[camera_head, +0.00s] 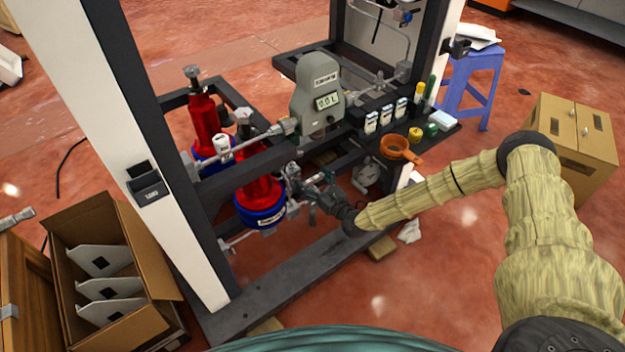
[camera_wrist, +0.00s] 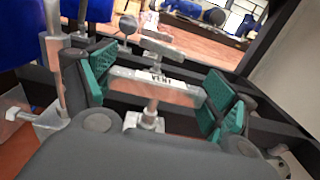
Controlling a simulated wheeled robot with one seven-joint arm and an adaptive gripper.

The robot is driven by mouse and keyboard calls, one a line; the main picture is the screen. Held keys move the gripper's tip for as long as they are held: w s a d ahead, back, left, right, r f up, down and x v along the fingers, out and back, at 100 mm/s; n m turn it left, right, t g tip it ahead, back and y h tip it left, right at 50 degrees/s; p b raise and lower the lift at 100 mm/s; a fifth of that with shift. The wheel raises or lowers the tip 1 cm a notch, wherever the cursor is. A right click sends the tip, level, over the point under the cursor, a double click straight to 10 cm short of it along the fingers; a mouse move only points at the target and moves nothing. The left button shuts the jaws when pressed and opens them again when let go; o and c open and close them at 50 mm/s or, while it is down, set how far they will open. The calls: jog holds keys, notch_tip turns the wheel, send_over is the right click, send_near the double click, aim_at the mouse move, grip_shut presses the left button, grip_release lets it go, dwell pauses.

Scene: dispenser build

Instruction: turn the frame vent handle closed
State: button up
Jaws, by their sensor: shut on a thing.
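The frame vent handle (camera_wrist: 155,83) is a pale bar marked VENT in the wrist view. It lies crosswise between the two green finger pads of my gripper (camera_wrist: 158,90), and its ends meet the pads. A pale valve stem (camera_wrist: 143,120) shows below the bar. In the head view my gripper (camera_head: 309,192) reaches into the frame beside the front red and blue cylinder (camera_head: 260,198), below the grey meter (camera_head: 316,90). The handle is too small and too covered by my gripper to make out there.
Dark frame beams (camera_head: 285,277) and a white upright (camera_head: 150,150) enclose the spot. An orange funnel (camera_head: 398,148) and small bottles stand on a shelf right of the meter. An open carton (camera_head: 150,260) stands at left. A brown box (camera_head: 570,140) and blue stool (camera_head: 476,75) stand right.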

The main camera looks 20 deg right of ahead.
jog(key=o, duration=0.9)
jog(key=shift+s, duration=0.1)
jog(key=v, duration=1.2)
